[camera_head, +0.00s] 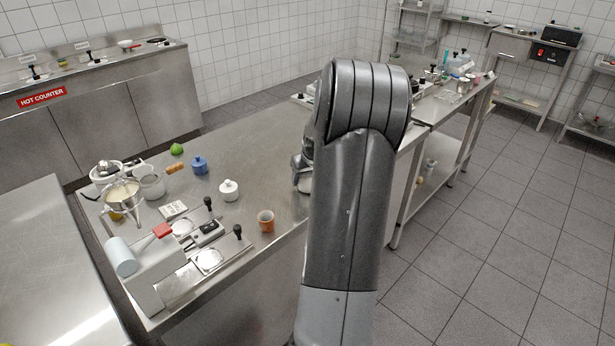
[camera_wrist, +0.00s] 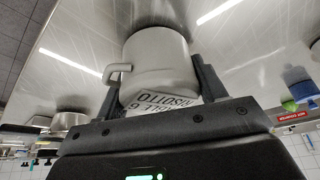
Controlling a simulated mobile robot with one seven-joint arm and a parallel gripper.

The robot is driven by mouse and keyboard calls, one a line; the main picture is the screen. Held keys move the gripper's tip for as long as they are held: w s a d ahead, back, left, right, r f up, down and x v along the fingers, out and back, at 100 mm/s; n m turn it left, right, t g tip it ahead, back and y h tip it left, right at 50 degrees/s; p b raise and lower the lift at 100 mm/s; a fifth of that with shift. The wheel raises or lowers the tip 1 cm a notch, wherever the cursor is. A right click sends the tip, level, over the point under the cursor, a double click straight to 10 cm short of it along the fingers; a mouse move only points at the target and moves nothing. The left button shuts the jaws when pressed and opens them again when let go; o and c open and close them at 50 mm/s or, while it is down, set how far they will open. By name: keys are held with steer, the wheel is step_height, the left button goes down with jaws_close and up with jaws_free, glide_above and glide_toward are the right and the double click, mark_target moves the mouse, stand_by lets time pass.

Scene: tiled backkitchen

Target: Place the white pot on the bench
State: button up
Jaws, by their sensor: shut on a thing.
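A pale grey-white pot (camera_wrist: 158,68) with a side handle is between the two fingers of my gripper (camera_wrist: 155,88) in the wrist view, which is upside down. My gripper is shut on it. A card or label reading "RISOTTO" (camera_wrist: 160,101) shows at the pot, near the gripper's palm. The pot's base is close to the shiny steel bench (camera_wrist: 240,50), with its reflection beside it; I cannot tell whether they touch. In the head view my arm hides most of the gripper and pot, above the bench (camera_head: 262,160).
A small white lidded pot (camera_head: 229,191), a blue pot (camera_head: 200,166), an orange cup (camera_head: 266,221) and a green item (camera_head: 177,149) stand on the bench to the left. Bare steel lies behind the cup.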

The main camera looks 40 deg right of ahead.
steer(key=o, duration=1.2)
steer(key=shift+f, duration=0.15)
steer(key=v, duration=1.2)
steer(key=s+a+r+n, duration=0.1)
steer(key=a+r, duration=0.3)
steer(key=a, duration=0.7)
steer(key=a+r+n, duration=0.1)
steer(key=a+r, duration=0.3)
steer(key=a, duration=0.8)
steer(key=s+a+n, duration=0.1)
steer(key=s+a, duration=0.4)
steer(key=s+a+t+y, duration=0.1)
steer(key=s+a, duration=0.4)
steer(key=a, duration=0.1)
steer(key=s+a+f+n, duration=0.1)
steer(key=s+a, duration=0.4)
steer(key=a, duration=0.1)
steer(key=shift+s+a+n+y, duration=0.2)
steer(key=shift+a+n+y, duration=0.1)
steer(key=shift+y, duration=0.1)
